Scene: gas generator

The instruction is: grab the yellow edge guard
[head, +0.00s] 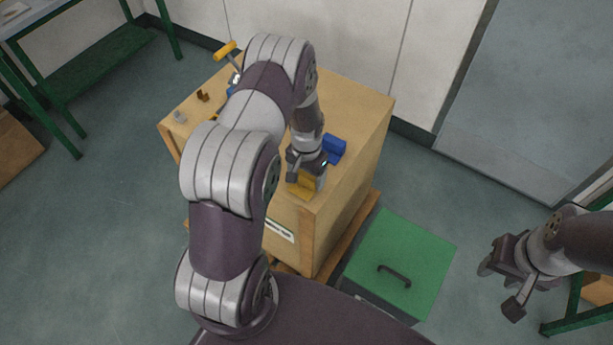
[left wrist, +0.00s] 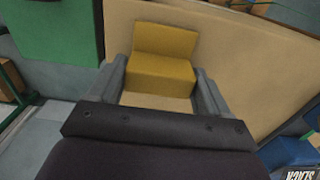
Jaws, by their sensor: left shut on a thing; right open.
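The yellow edge guard (head: 301,188) is an L-shaped piece at the near top edge of the wooden crate (head: 355,105). In the left wrist view the guard (left wrist: 162,62) sits between the two grey fingers of my left gripper (left wrist: 162,88). In the head view my left gripper (head: 306,181) is over the crate's near corner, shut on the guard and partly covering it. Whether the guard still touches the crate cannot be told. My right gripper (head: 498,285) is open and empty at the right, above the floor.
A blue part (head: 334,148) lies on the crate beside my left gripper. An orange-handled tool (head: 226,50) and small brown (head: 203,96) and grey (head: 180,117) pieces are at its far left. A green-lidded box (head: 412,250) with a black handle stands right of the crate.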

